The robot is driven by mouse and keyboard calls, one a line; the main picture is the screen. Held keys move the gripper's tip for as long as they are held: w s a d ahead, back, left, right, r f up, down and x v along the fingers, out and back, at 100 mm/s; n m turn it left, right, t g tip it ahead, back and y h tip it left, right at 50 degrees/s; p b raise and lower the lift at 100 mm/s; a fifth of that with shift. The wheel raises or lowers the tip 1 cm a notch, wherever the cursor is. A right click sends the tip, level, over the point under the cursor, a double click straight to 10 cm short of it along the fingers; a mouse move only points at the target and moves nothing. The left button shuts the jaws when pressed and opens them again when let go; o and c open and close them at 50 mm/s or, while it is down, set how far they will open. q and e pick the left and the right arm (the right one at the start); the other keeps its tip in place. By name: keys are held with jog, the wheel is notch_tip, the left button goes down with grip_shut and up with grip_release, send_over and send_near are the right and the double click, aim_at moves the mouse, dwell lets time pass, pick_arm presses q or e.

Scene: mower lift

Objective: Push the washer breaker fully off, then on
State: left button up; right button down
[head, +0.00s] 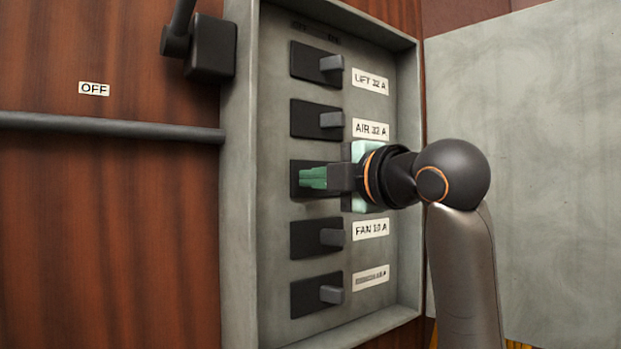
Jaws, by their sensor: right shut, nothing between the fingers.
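A grey breaker panel (252,250) holds a column of black breakers. My right gripper (313,178) has green fingertips. It is shut and empty, in front of the middle breaker (298,192), with its tips over the left part of that breaker. The gripper hides that breaker's lever and label, so I cannot tell the lever's position or whether the tips touch it. No readable label says washer. The lowest breaker's label (371,278) is too blurred to read. My left gripper is out of view.
The lift breaker (312,65), air breaker (312,120), fan breaker (312,238) and lowest breaker (312,295) have levers to the right. Raised panel walls and an open grey door (530,150) flank my arm. A dark bar (110,128) and black box (212,46) are left.

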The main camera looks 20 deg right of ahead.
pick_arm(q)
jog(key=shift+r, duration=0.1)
pick_arm(e)
jog(key=shift+d, duration=0.1)
pick_arm(q)
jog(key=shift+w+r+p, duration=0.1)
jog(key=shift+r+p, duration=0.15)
jog(key=shift+p, duration=0.05)
pick_arm(e)
jog(key=shift+d+n+y, duration=0.2)
jog(key=shift+n+y, duration=0.2)
jog(key=shift+y, duration=0.2)
